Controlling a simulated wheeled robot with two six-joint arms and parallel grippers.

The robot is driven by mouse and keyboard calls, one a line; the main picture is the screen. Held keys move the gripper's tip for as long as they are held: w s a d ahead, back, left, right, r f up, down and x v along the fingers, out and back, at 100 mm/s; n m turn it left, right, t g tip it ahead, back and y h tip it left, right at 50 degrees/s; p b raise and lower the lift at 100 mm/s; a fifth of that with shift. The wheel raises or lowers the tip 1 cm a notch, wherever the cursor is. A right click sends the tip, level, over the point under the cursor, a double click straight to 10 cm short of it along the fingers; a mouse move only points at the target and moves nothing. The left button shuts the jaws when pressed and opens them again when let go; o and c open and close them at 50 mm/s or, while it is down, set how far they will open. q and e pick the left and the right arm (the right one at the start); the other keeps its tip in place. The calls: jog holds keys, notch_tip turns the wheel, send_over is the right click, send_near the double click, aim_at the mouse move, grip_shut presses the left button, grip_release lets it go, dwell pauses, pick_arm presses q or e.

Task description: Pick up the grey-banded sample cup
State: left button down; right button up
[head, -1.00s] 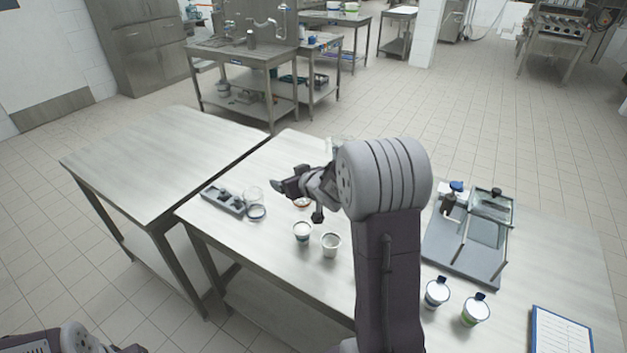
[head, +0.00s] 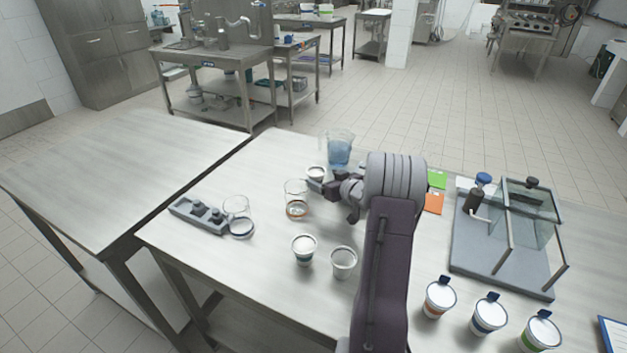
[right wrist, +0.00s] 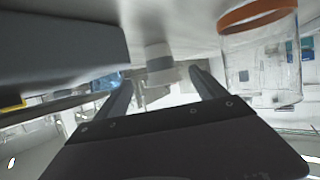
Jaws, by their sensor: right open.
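My right gripper (head: 322,187) is open above the table, beside a small pale cup (head: 317,172) at its far side. In the right wrist view, which looks upside down, the open fingers (right wrist: 163,82) have a white cup with a grey band (right wrist: 160,64) in the gap between them. The fingers do not touch it; I cannot tell how far it reaches between them. The gripper partly hides this cup in the head view. A glass with an orange band (head: 297,199) stands just left of the gripper, and also shows in the right wrist view (right wrist: 265,50). My left gripper is out of view.
A jug of blue liquid (head: 339,151) stands behind the gripper. Two open cups, one dark-banded (head: 304,251) and one pale (head: 343,263), stand nearer. A grey tray (head: 197,214) lies left. A glass-walled case (head: 500,277) and three lidded cups (head: 489,315) are right.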

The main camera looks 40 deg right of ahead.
aim_at(322, 177)
jog(key=shift+x, duration=1.2)
jog(key=shift+w+f, duration=0.15)
jog(key=shift+w, duration=0.3)
jog(key=x, duration=0.4)
jog(key=shift+a, duration=0.15)
jog(key=shift+w, duration=0.45)
jog(key=shift+s, duration=0.1)
jog(key=shift+c, duration=1.2)
jog(key=c, duration=1.2)
jog(key=shift+r+p, duration=0.6)
jog(key=shift+r, duration=1.7)
jog(key=shift+c, duration=0.2)
jog(key=s+d+r+p, duration=0.2)
jog(key=s+d+r, duration=0.4)
jog(key=s, duration=0.4)
jog(key=shift+d+r+p, duration=0.25)
jog(key=shift+p, duration=0.15)
